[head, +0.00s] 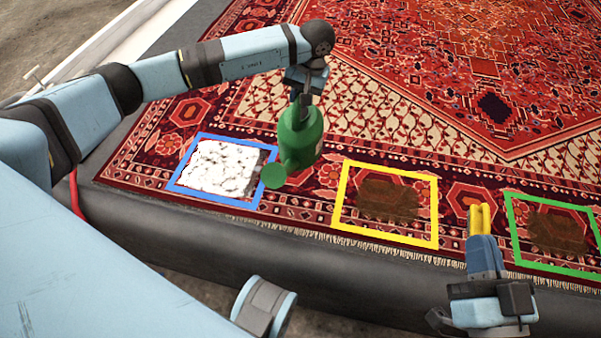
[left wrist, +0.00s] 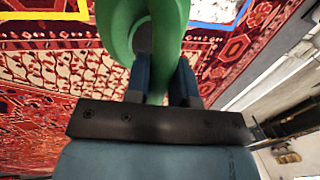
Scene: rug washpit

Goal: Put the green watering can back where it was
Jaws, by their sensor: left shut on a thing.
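The green watering can (head: 302,138) hangs from my left gripper (head: 303,98), tilted with its round green rose (head: 273,176) low at the left. In the head view it shows over the rug between the blue and yellow frames, and the rose overlaps the blue frame's right edge. In the left wrist view the can's green handle (left wrist: 157,97) runs between the two fingers of my left gripper (left wrist: 160,75), which are shut on it. My right gripper (head: 480,220) has yellow fingertips close together, with nothing visible between them, near the rug's front edge.
A blue frame (head: 212,199) surrounds a white foamy patch (head: 218,165). A yellow frame (head: 386,235) and a green frame (head: 552,264) each surround a dark patch. The red patterned rug (head: 420,80) spreads beyond. A dark kerb (head: 330,258) runs along the front.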

